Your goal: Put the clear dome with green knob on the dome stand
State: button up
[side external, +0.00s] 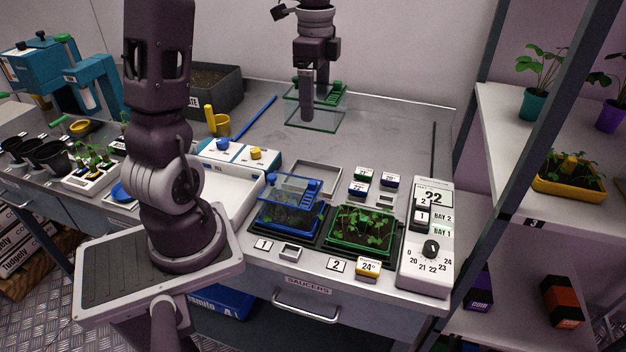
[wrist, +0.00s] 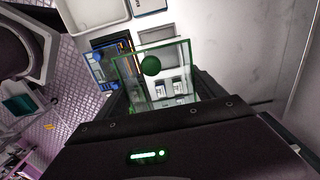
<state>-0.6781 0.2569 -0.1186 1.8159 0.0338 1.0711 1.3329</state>
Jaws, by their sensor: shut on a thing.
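The clear dome with green knob (side external: 325,121) is a boxy, see-through cover with green edges and a green slatted part on top. My gripper (side external: 307,118) is shut on it in the side view, over the back of the bench. It looks level and seems held above the surface, though the gap is hard to judge. In the wrist view the round green knob (wrist: 151,66) shows on the clear dome, between my gripper's fingers. A low grey rectangular frame (side external: 316,177) lies empty in mid-bench; I cannot tell for certain whether it is the dome stand.
A blue-edged clear dome (side external: 291,188) covers the tray by label 1. A green tray of seedlings (side external: 362,230) stands uncovered by label 2. A control box (side external: 428,240) is at right; small labelled blocks (side external: 363,175) stand behind the seedlings. The back bench is mostly clear.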

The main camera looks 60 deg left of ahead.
send_near(312, 163)
jog(key=d+f, duration=0.1)
jog(key=f, duration=0.1)
jog(key=s+d+f, duration=0.1)
jog(key=d+f, duration=0.1)
jog(key=s+d+f, duration=0.1)
jog(key=shift+s+d+f, duration=0.1)
jog(key=shift+d+f, duration=0.2)
jog(key=shift+f, duration=0.1)
jog(key=o, duration=1.4)
jog(key=shift+f, duration=0.1)
